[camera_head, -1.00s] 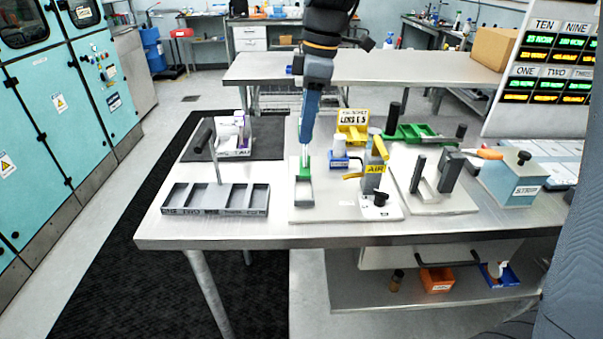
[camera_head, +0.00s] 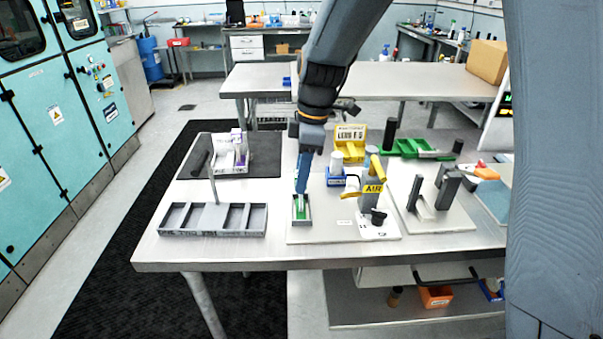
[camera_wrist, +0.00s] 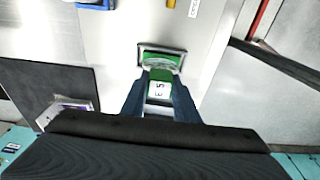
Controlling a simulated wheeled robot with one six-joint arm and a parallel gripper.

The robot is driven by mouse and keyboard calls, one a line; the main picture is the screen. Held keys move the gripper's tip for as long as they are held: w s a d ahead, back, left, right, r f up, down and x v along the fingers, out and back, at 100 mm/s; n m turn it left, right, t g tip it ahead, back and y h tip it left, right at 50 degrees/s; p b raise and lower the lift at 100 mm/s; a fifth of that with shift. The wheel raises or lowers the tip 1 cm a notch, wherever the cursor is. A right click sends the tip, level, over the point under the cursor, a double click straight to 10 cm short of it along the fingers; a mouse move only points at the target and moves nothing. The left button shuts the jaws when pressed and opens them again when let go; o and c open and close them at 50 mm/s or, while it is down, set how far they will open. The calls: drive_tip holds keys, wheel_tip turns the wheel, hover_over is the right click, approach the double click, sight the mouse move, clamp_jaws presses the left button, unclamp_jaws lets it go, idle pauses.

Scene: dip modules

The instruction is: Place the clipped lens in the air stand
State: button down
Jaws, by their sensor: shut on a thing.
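The clipped lens, a green clip with a white labelled face (camera_wrist: 159,90), is between the fingers of my gripper (camera_head: 301,192) in the wrist view. My gripper is shut on it and points down. The green part (camera_head: 300,209) shows at the small grey open-topped holder (camera_head: 295,222) on the white base plate of the air stand (camera_head: 330,232). It appears to be inside the holder's rim, but contact with its floor is hidden. The stand's grey post with a yellow AIR label (camera_head: 371,189) is to the right. In the wrist view the holder's rim (camera_wrist: 143,47) surrounds green.
A grey compartment tray (camera_head: 213,232) with an upright rod stands left. A blue-and-white block (camera_head: 335,176) and yellow LENS holder (camera_head: 350,143) stand behind the holder. A white plate with dark posts (camera_head: 435,215) is right. The plate's front strip is clear.

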drive_tip(key=shift+f, duration=0.15)
drive_tip(key=c, duration=1.4)
unclamp_jaws()
drive_tip(key=r+b, duration=0.1)
drive_tip(key=r, duration=0.3)
drive_tip(key=d+r+b, duration=0.1)
drive_tip(key=r, duration=0.3)
drive_tip(key=r+b, duration=0.1)
drive_tip(key=r, duration=0.3)
drive_tip(key=shift+d+r, duration=0.1)
drive_tip(key=shift+d, duration=0.25)
drive_tip(key=shift+s, duration=0.1)
